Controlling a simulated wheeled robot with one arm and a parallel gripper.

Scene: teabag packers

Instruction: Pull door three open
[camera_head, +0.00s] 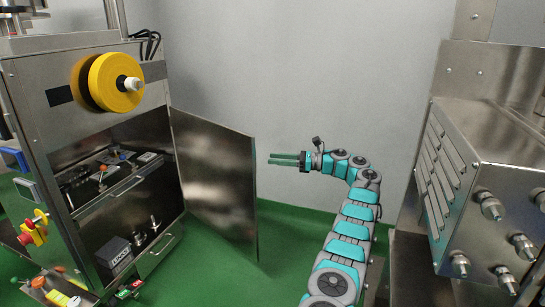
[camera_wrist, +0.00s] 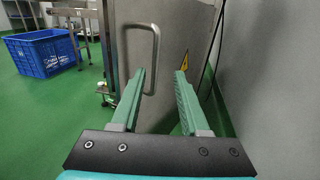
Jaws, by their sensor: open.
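A steel door (camera_head: 215,180) stands swung out from the machine at the left in the head view; no door number is readable. My gripper (camera_head: 270,159) is right of the door's free edge, with its fingers pointing left toward it. In the wrist view, a steel panel (camera_wrist: 175,35), seemingly this door, carries a U-shaped handle (camera_wrist: 156,50) and a yellow warning sticker (camera_wrist: 184,61). My gripper (camera_wrist: 160,75) is open and empty there. The handle appears just beyond the left fingertip, not clearly between the fingers; contact cannot be told.
The steel machine (camera_head: 95,90) has a yellow roll (camera_head: 115,82) on its front and an open compartment below. Another steel machine (camera_head: 490,190) with protruding fittings stands right. A blue crate (camera_wrist: 42,52) sits on the green floor. A grey wall (camera_wrist: 270,60) is close on the right in the wrist view.

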